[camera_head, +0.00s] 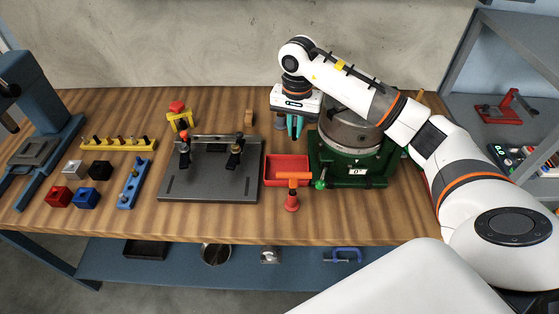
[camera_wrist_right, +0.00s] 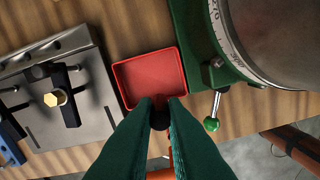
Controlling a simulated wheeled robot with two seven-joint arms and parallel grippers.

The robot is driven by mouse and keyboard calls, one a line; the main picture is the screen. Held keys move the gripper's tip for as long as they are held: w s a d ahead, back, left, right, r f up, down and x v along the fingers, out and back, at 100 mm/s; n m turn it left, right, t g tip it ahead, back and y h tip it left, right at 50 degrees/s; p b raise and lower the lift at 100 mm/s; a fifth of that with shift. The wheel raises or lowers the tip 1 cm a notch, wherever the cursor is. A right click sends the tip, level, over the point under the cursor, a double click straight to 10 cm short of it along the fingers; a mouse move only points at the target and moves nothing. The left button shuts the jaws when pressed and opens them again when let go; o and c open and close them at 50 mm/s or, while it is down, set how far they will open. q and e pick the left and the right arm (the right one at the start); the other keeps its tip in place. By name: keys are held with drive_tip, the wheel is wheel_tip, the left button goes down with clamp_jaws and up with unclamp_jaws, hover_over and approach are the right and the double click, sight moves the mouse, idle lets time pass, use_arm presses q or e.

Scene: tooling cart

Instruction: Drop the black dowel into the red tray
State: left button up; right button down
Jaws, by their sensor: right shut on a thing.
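The red tray (camera_head: 284,168) lies on the wooden bench, and its inside looks empty. It also shows in the right wrist view (camera_wrist_right: 148,76). My right gripper (camera_head: 295,126) points down behind the tray in the head view, above the bench. In the wrist view its green fingers (camera_wrist_right: 159,122) are shut on the black dowel (camera_wrist_right: 159,117), whose dark round end shows between the fingertips over the tray's near edge. My left gripper is not in view.
A green rotary table (camera_head: 350,178) with a grey disc stands right of the tray. A dark steel plate with clamps (camera_head: 210,180) lies to its left. An orange-red T-shaped thing (camera_head: 291,198) stands at the tray's front. Coloured blocks (camera_head: 85,199) sit further left.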

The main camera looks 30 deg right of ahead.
wheel_tip(320, 180, down, 3)
drive_tip(key=b, duration=0.4)
approach(293, 161)
drive_tip(key=s+a+f, duration=0.2)
drive_tip(key=s, duration=0.1)
drive_tip(key=s+a, duration=0.1)
drive_tip(key=shift+s+f, duration=0.2)
drive_tip(key=shift+f, duration=0.2)
drive_tip(key=shift+w+f, duration=0.1)
drive_tip(key=shift+f, duration=0.5)
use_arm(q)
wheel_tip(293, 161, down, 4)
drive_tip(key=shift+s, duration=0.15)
use_arm(e)
drive_tip(key=c, duration=1.4)
unclamp_jaws()
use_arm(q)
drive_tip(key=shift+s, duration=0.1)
